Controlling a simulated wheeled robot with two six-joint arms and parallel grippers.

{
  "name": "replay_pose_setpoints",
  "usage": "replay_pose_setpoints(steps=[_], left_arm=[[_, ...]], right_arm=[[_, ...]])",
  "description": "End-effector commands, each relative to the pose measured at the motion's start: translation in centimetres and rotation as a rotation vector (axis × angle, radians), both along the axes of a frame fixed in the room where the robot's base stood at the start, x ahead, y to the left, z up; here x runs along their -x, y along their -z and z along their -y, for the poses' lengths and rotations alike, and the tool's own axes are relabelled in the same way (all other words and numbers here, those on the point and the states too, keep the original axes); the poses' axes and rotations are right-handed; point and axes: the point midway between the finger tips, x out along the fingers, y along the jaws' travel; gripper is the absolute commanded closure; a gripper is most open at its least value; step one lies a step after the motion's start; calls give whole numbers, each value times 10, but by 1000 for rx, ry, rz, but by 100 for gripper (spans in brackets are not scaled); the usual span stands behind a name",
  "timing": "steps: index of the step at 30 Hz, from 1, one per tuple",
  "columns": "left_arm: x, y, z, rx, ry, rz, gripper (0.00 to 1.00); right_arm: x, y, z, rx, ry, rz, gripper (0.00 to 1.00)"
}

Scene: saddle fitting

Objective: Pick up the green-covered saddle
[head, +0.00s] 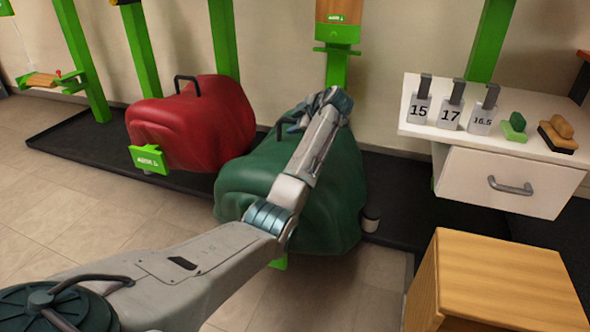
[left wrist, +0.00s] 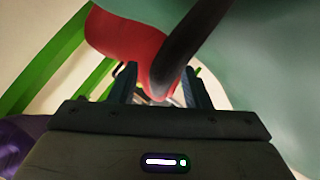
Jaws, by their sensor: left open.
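The green-covered saddle (head: 330,195) stands on the low dark platform in the middle of the head view, with a black carry handle on top. My left arm reaches across it. My left gripper (head: 290,126) is at the handle, which is partly hidden by the arm. In the left wrist view the gripper (left wrist: 164,88) is open, and the black handle (left wrist: 185,45) runs down between its two fingers. I cannot tell whether they touch it. The green cover (left wrist: 275,70) fills the upper right there. My right gripper is not in view.
A red-covered saddle (head: 190,125) with its own handle stands just left. Green posts rise behind. A white shelf (head: 420,125) with number tags and brushes is at right, above a wooden box (head: 500,270). Tiled floor lies clear in front at left.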

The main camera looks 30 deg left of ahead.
Motion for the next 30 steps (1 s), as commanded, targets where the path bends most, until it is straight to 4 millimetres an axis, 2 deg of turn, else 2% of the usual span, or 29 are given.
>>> replay_pose_setpoints(steps=[9, 11, 16, 30], left_arm=[[-1, 1, -2, -1, 1, 1, 57], [-1, 1, -2, -1, 1, 1, 66], [-1, 1, -2, -1, 1, 1, 100], [-1, 1, -2, 0, 0, 0, 100]], right_arm=[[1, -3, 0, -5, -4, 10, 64], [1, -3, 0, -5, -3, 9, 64], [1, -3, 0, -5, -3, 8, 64], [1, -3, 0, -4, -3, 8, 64]])
